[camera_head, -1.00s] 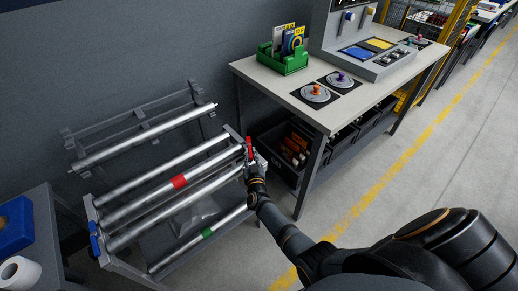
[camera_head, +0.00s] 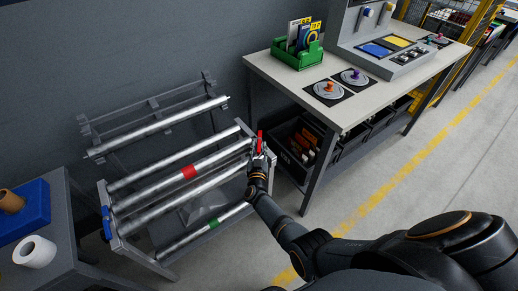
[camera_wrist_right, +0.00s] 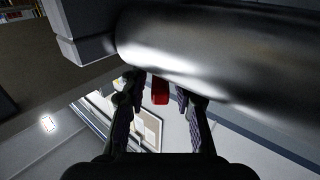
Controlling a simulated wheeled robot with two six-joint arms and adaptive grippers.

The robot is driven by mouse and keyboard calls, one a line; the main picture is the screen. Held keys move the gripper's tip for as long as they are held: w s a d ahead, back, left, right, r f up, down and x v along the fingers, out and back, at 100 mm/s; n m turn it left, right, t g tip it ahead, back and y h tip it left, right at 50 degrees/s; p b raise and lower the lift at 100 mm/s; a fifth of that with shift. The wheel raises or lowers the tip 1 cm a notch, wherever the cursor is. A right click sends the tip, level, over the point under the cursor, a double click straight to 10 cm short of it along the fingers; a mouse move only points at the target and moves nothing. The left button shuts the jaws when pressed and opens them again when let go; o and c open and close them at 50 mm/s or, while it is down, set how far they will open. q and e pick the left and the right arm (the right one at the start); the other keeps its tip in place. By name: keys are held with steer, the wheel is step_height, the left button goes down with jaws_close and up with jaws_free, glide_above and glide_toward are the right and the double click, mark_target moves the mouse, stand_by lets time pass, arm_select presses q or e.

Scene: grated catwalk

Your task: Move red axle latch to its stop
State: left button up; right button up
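The red axle latch (camera_head: 261,141) is a small upright red piece at the right end of the metal roller rack (camera_head: 148,262). My right gripper (camera_head: 259,155) is at that end, right by the latch. In the right wrist view, the latch (camera_wrist_right: 160,90) shows between the two fingertips of my right gripper (camera_wrist_right: 160,98), below a large shiny roller (camera_wrist_right: 220,45). The fingers stand apart, with a gap seeming to show on each side of the latch. The gripper partly hides the latch's base in the head view. My left gripper is not in view.
A blue clip (camera_head: 106,222) is at the rack's left end. A workbench (camera_head: 300,83) with black bins (camera_head: 293,158) below stands close right of the rack. Open floor lies farther right.

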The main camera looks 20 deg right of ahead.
steer(key=shift+s, duration=0.1)
steer(key=v, duration=0.7)
steer(key=shift+s+a, duration=0.15)
